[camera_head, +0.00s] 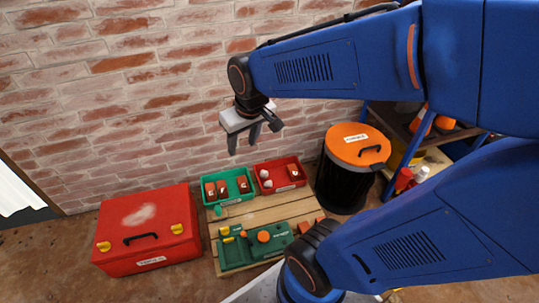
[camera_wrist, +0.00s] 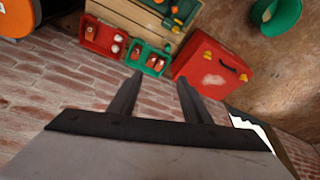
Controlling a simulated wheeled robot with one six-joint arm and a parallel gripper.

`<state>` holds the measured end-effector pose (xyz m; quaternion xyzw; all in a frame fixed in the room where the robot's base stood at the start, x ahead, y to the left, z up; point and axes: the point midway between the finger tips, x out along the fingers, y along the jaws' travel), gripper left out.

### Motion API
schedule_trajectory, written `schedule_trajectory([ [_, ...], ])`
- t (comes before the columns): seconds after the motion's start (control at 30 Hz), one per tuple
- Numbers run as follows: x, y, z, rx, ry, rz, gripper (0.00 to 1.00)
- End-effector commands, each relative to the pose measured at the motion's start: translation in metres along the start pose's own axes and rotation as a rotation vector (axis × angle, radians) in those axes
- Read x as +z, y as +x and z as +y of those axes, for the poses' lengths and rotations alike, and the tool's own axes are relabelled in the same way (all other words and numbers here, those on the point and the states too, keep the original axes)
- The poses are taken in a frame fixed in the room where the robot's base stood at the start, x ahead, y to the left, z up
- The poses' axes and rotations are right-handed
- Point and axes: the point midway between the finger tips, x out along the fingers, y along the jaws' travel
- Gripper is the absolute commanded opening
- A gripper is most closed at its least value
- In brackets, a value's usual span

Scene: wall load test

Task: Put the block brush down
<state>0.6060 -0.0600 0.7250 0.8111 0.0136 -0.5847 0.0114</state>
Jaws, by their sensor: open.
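My gripper (camera_head: 244,146) hangs in front of the brick wall, above the wooden bench, with its fingers pointing down. Its two fingers are apart with nothing between them, as the wrist view also shows (camera_wrist: 160,82). I cannot make out a block brush for certain in either view. A green bin (camera_head: 248,191) with several small red-brown blocks and a red bin (camera_head: 262,163) with pale round pieces and a block stand on the bench (camera_head: 210,233). The bins also show in the wrist view, green (camera_wrist: 138,62) and red (camera_wrist: 91,44).
A red toolbox (camera_head: 150,215) stands left of the bench. A green case (camera_head: 235,258) with yellow and orange parts lies at the bench front. A black drum with an orange lid (camera_head: 350,135) and a loaded shelf (camera_head: 436,158) stand right. A green bucket (camera_wrist: 287,14) is on the floor.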

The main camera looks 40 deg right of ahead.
Motion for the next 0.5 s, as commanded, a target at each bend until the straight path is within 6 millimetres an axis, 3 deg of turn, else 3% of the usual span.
schedule_trajectory([
  [0.2,0.040,-0.037,0.003,0.004,0.013,0.044,0.45],
  [0.5,0.087,-0.066,0.005,0.009,0.028,0.085,0.45],
])
